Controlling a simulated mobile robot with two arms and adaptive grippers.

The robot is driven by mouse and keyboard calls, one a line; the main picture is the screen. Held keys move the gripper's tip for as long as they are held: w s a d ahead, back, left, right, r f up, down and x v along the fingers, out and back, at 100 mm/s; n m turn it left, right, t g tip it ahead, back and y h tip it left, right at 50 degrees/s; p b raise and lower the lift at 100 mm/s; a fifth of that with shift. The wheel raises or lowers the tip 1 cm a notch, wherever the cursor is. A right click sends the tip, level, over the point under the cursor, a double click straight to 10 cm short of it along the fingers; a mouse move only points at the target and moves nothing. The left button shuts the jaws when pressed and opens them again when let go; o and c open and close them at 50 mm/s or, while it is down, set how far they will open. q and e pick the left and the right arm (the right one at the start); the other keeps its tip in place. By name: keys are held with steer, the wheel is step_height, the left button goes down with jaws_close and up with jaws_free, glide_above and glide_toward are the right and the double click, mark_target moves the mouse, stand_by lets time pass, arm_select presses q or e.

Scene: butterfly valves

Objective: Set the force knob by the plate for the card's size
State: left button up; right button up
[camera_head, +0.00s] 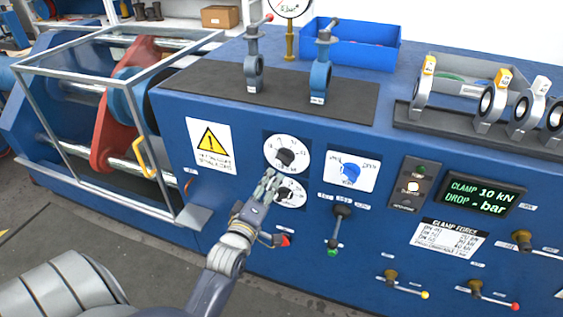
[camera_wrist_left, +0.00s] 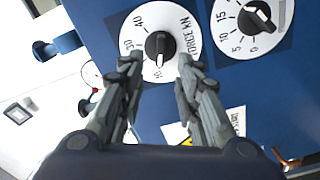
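The force knob (camera_wrist_left: 159,46) is black on a white dial marked FORCE kN; its pointer is near 10. In the head view it is the upper dial (camera_head: 299,144). My left gripper (camera_head: 269,181) is in front of the panel by the dials. In the left wrist view my left gripper (camera_wrist_left: 161,66) is open, its fingertips apart on either side of the knob; I cannot tell whether they touch it. The CLAMP FORCE plate (camera_head: 448,240) lists DN sizes, too small to read surely. I cannot identify the card. My right gripper is out of view.
A second black knob (camera_wrist_left: 255,17) sits on the lower dial. The display (camera_head: 482,195) reads CLAMP 10 kN, DROP - bar.

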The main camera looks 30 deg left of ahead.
mark_target(282, 163)
arm_select(q)
steer(key=p+x, duration=0.1)
steer(key=x, duration=0.8)
steer(key=shift+w+f, duration=0.1)
steer(key=shift+w, duration=0.05)
jaws_close()
